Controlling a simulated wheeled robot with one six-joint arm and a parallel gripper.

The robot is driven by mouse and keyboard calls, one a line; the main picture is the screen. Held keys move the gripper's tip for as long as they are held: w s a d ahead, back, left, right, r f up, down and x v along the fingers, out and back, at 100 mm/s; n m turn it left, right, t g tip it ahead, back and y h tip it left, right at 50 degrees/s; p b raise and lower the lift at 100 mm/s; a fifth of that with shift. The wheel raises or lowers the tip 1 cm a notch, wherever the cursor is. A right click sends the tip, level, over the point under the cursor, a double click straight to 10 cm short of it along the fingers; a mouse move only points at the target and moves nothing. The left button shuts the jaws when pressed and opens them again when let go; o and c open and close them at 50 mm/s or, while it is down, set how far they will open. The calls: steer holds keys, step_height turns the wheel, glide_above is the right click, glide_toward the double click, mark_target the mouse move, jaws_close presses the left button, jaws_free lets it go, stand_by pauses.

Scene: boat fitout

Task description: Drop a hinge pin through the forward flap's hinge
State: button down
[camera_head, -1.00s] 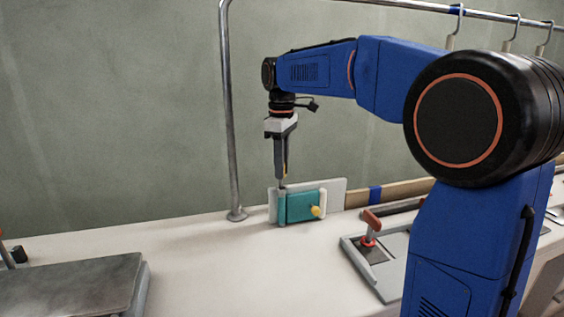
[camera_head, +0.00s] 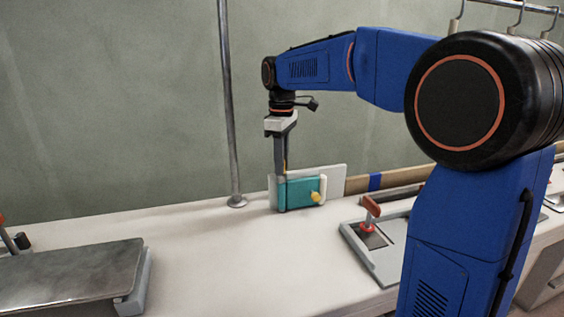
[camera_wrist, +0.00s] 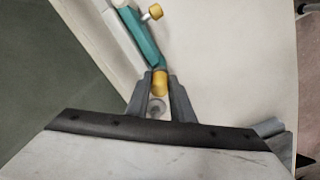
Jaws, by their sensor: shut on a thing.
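The teal forward flap (camera_head: 302,190) stands upright on the bench, with a yellow knob (camera_head: 316,197) and its hinge (camera_head: 281,194) along the left edge. In the wrist view the flap (camera_wrist: 143,40) is above my fingertips. My gripper (camera_head: 281,174) points straight down at the top of the hinge. In the wrist view my gripper (camera_wrist: 160,78) is shut on a yellow-headed hinge pin (camera_wrist: 160,84). The pin's shank is hidden, so I cannot tell how deep it sits in the hinge.
A pale panel (camera_head: 335,178) stands behind the flap. A metal pole (camera_head: 231,120) rises just left of it. A grey tray with a red-handled part (camera_head: 371,207) lies to the right, and a grey metal plate (camera_head: 70,275) at the left. The bench between is clear.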

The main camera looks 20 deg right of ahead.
steer(key=c, duration=1.5)
jaws_free()
steer(key=shift+w, duration=0.1)
steer(key=shift+o, duration=0.2)
